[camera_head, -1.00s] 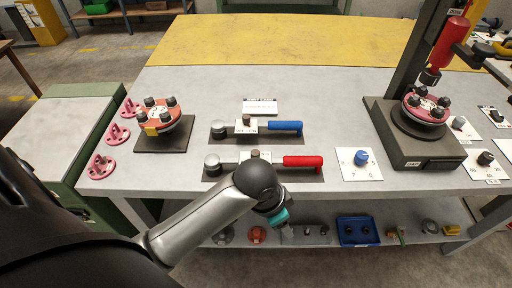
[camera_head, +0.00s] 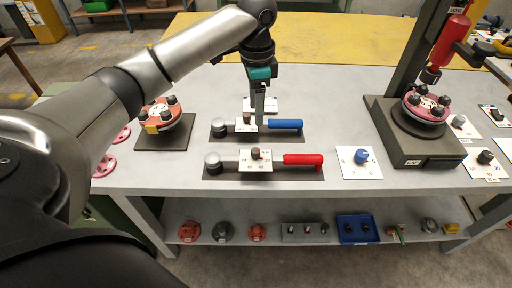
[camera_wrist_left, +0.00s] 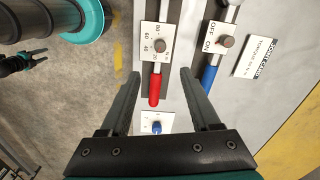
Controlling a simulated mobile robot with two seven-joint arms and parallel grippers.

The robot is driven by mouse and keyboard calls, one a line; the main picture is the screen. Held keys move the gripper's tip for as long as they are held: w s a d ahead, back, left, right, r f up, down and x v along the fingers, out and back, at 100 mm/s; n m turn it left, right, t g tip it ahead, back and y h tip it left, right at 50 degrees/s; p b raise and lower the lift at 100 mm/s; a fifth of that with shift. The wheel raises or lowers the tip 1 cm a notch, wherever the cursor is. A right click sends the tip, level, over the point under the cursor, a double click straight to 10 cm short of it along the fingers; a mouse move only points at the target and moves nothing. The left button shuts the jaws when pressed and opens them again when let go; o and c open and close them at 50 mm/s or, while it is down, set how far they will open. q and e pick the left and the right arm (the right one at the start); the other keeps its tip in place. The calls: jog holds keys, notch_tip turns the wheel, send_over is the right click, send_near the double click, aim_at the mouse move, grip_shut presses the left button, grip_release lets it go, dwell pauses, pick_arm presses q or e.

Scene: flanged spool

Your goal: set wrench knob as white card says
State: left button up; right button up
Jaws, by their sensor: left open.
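The red-handled wrench (camera_head: 290,160) lies on a dark base. Its white dial plate (camera_wrist_left: 149,42) has numbers, 20 to 80, and a brown knob (camera_wrist_left: 161,45); the knob's exact setting is not clear. The blue-handled wrench (camera_head: 285,125) lies behind it, with an OFF/ON plate (camera_wrist_left: 211,46) and a brown knob (camera_wrist_left: 227,42). The white card (camera_head: 270,102) lies behind both, partly covered by my gripper; its torque line is too small to read. My left gripper (camera_head: 260,121) is open and empty, pointing down above the wrenches. My right gripper (camera_wrist_left: 24,62) seems to show small at the wrist view's left.
A spool on a dark stand (camera_head: 172,144) is at the left, pink flanges (camera_head: 104,166) beside it. A blue knob on a white plate (camera_head: 350,171) is to the right of the wrenches. A press (camera_head: 405,140) with a second spool stands further right.

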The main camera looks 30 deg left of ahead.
aim_at(256, 151)
pick_arm(q)
notch_tip(256, 151, down, 15)
jog(key=shift+w+a+f+b, duration=0.1)
jog(key=shift+b, duration=1)
grip_shut()
